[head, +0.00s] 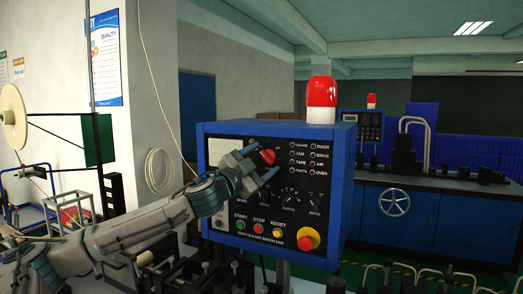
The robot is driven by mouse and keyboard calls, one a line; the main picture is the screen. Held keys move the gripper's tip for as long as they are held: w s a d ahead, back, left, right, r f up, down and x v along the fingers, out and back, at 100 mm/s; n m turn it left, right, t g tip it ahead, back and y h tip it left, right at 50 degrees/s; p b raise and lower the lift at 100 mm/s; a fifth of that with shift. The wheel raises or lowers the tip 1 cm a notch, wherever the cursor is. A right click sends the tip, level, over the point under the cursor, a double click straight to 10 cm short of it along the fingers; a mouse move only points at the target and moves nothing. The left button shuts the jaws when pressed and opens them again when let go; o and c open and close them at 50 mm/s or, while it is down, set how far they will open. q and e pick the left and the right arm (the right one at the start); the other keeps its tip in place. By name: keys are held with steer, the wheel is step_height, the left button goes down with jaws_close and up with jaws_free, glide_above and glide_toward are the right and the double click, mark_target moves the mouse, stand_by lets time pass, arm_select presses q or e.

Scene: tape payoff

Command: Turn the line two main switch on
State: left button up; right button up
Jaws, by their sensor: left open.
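A blue control box (342,190) with a black front panel stands in the middle of the head view. A red rotary knob (268,157), which looks like the main switch, sits on the panel's upper part. My left gripper (262,164) is open in front of the panel, with its fingertips by the knob, one above left and one below right. I cannot tell whether they touch it. The gripper and wrist hide part of the panel's left side and some of the knob's surroundings. My right gripper is not in view.
Below are green (240,225), red (258,228) and yellow (277,232) buttons and a red mushroom button (307,239). Black dials (289,196) sit close to the gripper's right. A red beacon (321,98) tops the box. A blue machine (395,215) stands behind right.

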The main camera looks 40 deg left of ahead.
arm_select(q)
steer(key=shift+w, duration=0.15)
steer(key=c, duration=1)
